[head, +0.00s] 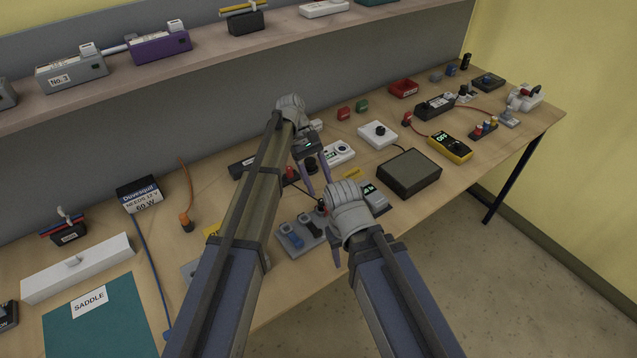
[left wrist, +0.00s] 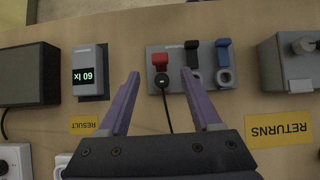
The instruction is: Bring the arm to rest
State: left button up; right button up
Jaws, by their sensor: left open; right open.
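My left gripper (head: 319,184) reaches in over the table in the head view, its purple fingers pointing down and apart. In the left wrist view its fingers (left wrist: 161,76) are open with nothing held. Past the tips is a grey terminal block (left wrist: 178,84) with a red piece (left wrist: 160,62), a black lever and a blue lever. A black cable runs from the red piece down between the fingers. My right gripper (head: 340,245) is lower, near the table's front edge, beside the terminal block (head: 299,246). Its hand and arm hide much of its jaws; I see nothing held.
A meter with a lit display (left wrist: 90,72) and a dark box (left wrist: 28,72) stand left of the fingers in the wrist view; a grey box (left wrist: 290,65) stands right. Yellow RESULT (left wrist: 95,125) and RETURNS (left wrist: 280,129) labels lie nearby. A shelf (head: 215,63) runs along the back.

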dwell(0.3)
pick_arm(q)
jog(key=s+a+f+m+t+y, duration=0.1)
jog(key=s+m, duration=0.2)
jog(key=s, duration=0.4)
jog(key=s+a+f+m+t+y, duration=0.1)
jog(key=s+a+m+t+y, duration=0.1)
jog(key=s+m, duration=0.2)
jog(key=s+a+f+m+t+y, duration=0.1)
jog(key=s+f+m+t+y, duration=0.1)
jog(key=s, duration=0.8)
jog(key=shift+s+a+m, duration=0.2)
jog(key=shift+m, duration=0.6)
jog(key=shift+s+a+t+y, duration=0.1)
jog(key=shift+a+t+y, duration=0.05)
jog(key=shift+t+y, duration=0.15)
jog(key=shift+w, duration=0.2)
